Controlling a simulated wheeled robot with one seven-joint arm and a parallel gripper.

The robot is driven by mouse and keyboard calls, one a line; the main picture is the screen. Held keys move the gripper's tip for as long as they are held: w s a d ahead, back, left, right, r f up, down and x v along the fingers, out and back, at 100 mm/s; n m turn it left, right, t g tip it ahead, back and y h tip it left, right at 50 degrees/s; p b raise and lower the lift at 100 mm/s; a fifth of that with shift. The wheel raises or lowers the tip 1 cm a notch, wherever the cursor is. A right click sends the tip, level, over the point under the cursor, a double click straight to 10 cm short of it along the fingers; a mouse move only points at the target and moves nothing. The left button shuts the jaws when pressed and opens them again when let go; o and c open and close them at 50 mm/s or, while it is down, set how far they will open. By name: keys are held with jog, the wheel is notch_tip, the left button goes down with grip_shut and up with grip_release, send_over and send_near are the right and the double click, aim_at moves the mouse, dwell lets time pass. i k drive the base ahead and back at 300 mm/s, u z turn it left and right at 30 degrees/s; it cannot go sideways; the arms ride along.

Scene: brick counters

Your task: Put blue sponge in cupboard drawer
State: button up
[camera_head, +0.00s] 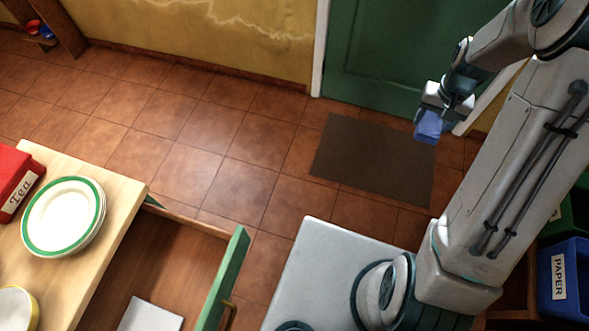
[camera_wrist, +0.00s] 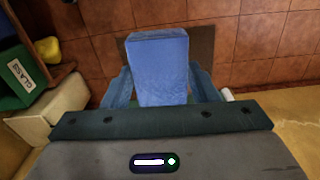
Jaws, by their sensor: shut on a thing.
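The blue sponge (camera_head: 428,127) is held between the fingers of my gripper (camera_head: 440,105), raised above the floor near the green door. In the wrist view the sponge (camera_wrist: 158,68) stands out from between the two fingers of my gripper (camera_wrist: 162,88), which are shut on it. The cupboard drawer (camera_head: 165,268) is pulled open at the lower left, with a green front (camera_head: 222,280) and a brass handle. A flat white thing (camera_head: 150,316) lies inside it. My gripper is far from the drawer, up and to the right.
A wooden counter (camera_head: 108,215) at the left holds stacked green-rimmed plates (camera_head: 63,215), a red tea box (camera_head: 15,182) and a yellow-rimmed dish (camera_head: 15,308). Blue paper bin (camera_head: 565,283) stands lower right. A brown mat (camera_head: 372,160) lies before the door; the tiled floor left of it is clear.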

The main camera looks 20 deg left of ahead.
aim_at(175, 277)
jog(key=i, duration=0.75)
jog(key=u, duration=3.2)
jog(key=i, duration=0.5)
jog(key=u, duration=0.05)
